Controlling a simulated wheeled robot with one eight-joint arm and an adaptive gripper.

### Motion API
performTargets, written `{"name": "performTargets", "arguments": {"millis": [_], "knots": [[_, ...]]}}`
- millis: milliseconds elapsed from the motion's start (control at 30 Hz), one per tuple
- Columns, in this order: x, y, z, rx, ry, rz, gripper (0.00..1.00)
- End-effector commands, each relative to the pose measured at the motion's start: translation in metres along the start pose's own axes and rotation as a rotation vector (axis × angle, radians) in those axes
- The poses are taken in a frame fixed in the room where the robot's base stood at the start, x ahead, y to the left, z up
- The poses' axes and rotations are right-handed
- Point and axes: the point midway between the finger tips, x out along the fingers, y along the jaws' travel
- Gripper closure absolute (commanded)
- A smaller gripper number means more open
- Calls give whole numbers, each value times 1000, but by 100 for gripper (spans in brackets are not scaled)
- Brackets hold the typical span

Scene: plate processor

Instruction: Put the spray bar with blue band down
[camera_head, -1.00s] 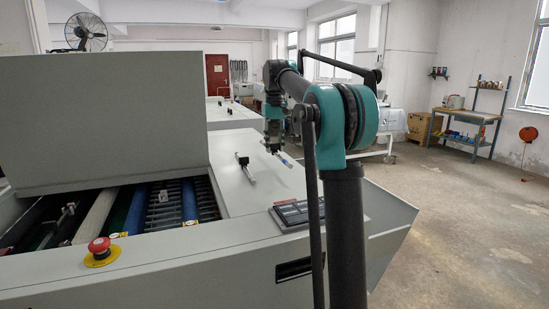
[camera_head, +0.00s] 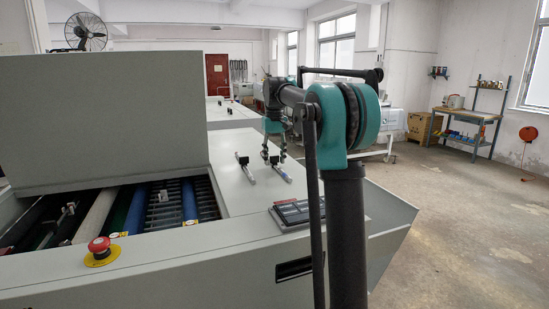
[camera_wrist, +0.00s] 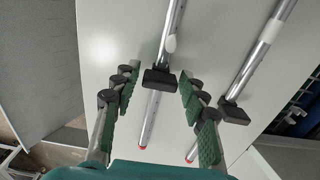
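The spray bar (camera_head: 283,174) lies on the pale machine top, on the right of a second spray bar (camera_head: 246,170). My gripper (camera_head: 274,157) is above the right-hand bar. In the wrist view my gripper (camera_wrist: 160,82) is open, with its green-padded fingers apart on either side of one bar (camera_wrist: 150,112) and its black block. The second bar (camera_wrist: 248,70) lies to the right, outside the fingers. Both bars are metal tubes with black blocks and red tips. The blue of the band is not clear now.
A keypad panel (camera_head: 296,212) is near the front of the machine top. The open roller bay (camera_head: 150,205) is on the left, with a red emergency button (camera_head: 99,246) in front. The machine top beyond the bars is clear.

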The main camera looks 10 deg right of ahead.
Motion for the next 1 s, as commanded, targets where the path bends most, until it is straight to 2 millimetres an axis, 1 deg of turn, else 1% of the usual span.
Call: {"name": "performTargets", "arguments": {"millis": [333, 467, 567, 800, 1000], "knots": [[-1, 0, 0, 0, 0, 0, 48], [-10, 0, 0, 0, 0, 0, 48], [-24, 0, 0, 0, 0, 0, 48], [-73, 0, 0, 0, 0, 0, 48], [-105, 0, 0, 0, 0, 0, 48]]}}
